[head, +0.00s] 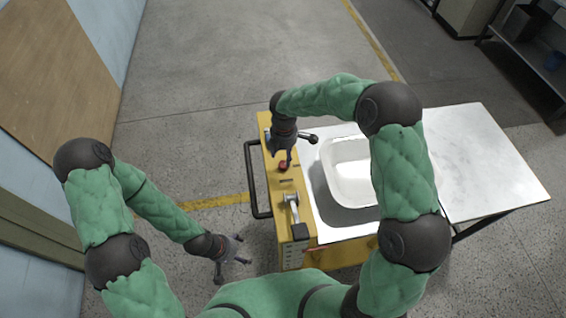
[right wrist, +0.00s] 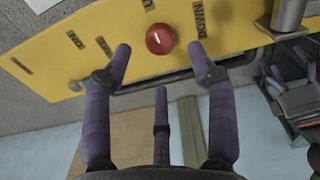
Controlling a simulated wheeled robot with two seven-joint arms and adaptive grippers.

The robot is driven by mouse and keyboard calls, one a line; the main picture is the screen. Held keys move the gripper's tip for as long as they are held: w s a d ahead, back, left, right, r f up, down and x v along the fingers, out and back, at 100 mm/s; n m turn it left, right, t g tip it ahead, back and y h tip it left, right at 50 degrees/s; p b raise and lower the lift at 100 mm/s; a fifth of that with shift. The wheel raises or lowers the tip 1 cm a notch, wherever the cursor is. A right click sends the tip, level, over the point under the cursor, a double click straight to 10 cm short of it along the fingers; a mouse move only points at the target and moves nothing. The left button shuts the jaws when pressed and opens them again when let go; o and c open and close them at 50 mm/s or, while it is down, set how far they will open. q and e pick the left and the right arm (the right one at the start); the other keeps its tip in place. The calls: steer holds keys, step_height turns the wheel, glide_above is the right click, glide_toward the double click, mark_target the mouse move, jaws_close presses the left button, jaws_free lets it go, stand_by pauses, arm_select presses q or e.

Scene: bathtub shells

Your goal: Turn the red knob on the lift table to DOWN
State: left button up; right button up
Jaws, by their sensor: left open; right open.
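The red knob (head: 283,165) sits on the yellow panel of the lift table (head: 290,225) in the head view. In the right wrist view the round red knob (right wrist: 160,39) carries a short white mark; I cannot tell which label it points to. A DOWN label (right wrist: 200,14) is printed just right of the knob. My right gripper (head: 289,156) is over the panel, at the knob. In the right wrist view its open fingers (right wrist: 159,52) stand on either side of the knob, apart from it. My left gripper (head: 236,252) is open and empty, low beside the table's left side.
A white tub shell (head: 347,170) lies on the table top, right of the panel. A metal lever (head: 293,208) stands on the panel near the knob. A dark handle bar (head: 250,178) juts out left. A white worktop (head: 485,160) adjoins on the right. The floor beyond is clear.

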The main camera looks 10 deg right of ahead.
mark_target(284, 164)
step_height(284, 164, down, 6)
stand_by(0.4)
steer(key=c, duration=1.1)
